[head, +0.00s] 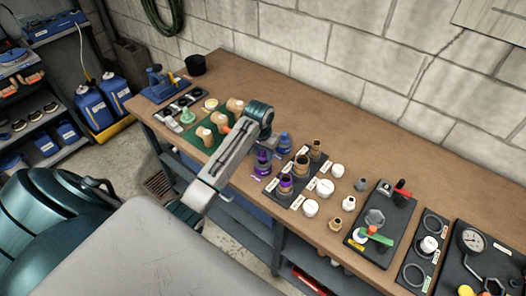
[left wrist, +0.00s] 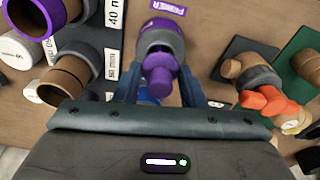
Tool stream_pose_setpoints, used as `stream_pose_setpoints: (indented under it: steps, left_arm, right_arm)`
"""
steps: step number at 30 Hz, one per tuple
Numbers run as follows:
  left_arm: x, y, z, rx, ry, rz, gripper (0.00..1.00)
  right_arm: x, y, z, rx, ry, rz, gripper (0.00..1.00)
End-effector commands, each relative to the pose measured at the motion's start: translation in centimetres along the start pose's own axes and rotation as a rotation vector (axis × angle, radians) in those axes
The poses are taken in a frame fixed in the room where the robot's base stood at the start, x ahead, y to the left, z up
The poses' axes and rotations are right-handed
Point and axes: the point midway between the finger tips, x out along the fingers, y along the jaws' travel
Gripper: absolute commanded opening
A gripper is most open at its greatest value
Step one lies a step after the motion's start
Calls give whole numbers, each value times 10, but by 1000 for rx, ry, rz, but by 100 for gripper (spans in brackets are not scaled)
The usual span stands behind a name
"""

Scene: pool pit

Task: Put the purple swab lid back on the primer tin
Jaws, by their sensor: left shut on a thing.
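The purple swab lid (left wrist: 159,80), with a rounded purple knob, is between the fingers of my left gripper (left wrist: 157,92). The gripper is shut on it. The primer tin (left wrist: 160,40), grey with purple on it, is directly beyond the lid, near a purple "PRIMER" label (left wrist: 169,6). In the head view the tin (head: 262,169) stands at the bench's front edge, below my left gripper (head: 264,149), with purple at its top. Lid and tin line up closely; I cannot tell whether the lid is seated. My right gripper is not in view.
A blue-topped tin (head: 284,144) stands close to the right of the primer tin. A dark board (head: 296,199) with pipe pieces and purple-ringed fittings is to the right. A green mat (head: 202,143) with tan fittings lies to the left. The back of the bench (head: 320,120) is clear.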

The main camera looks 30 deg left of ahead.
Motion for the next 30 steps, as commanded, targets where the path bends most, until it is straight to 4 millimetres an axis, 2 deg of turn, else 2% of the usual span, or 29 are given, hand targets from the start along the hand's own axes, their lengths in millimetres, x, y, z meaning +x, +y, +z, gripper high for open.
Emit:
stream_pose_setpoints:
  steps: [19,30]
  left_arm:
    - [18,0,2,0,-1,0,22]
    - [20,0,3,0,0,0,22]
  right_arm:
    - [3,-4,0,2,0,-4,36]
    - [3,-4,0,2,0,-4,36]
